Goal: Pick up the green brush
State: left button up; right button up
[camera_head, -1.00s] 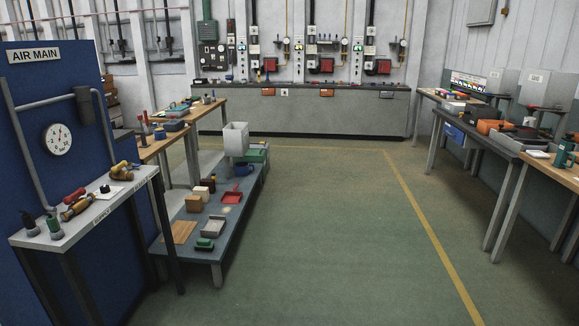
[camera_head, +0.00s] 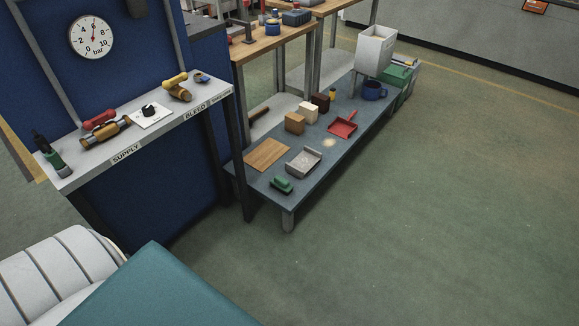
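The green brush (camera_head: 282,185) lies on the near end of a low grey-blue bench (camera_head: 318,179), close to its front corner. It has a green body with a darker lower part. A grey dustpan (camera_head: 303,163) lies just behind it and to the right, and a flat wooden board (camera_head: 267,154) lies behind it to the left. Nothing covers the brush. Neither of my grippers shows in the head view.
A red dustpan (camera_head: 342,128), small blocks, a blue mug (camera_head: 374,91) and a white bin (camera_head: 375,51) stand farther along the bench. A valve shelf (camera_head: 141,138) stands left of it, beside the blue gauge panel (camera_head: 150,80). The green floor (camera_head: 420,210) to the right is clear.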

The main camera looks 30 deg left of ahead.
aim_at(281, 183)
jog(key=i+u, duration=0.5)
jog(key=i+l+u, duration=0.2)
jog(key=u, duration=0.25)
jog(key=i+l+u, duration=0.3)
jog(key=u, duration=0.2)
jog(key=i+l+u, duration=0.45)
jog(key=k, duration=0.1)
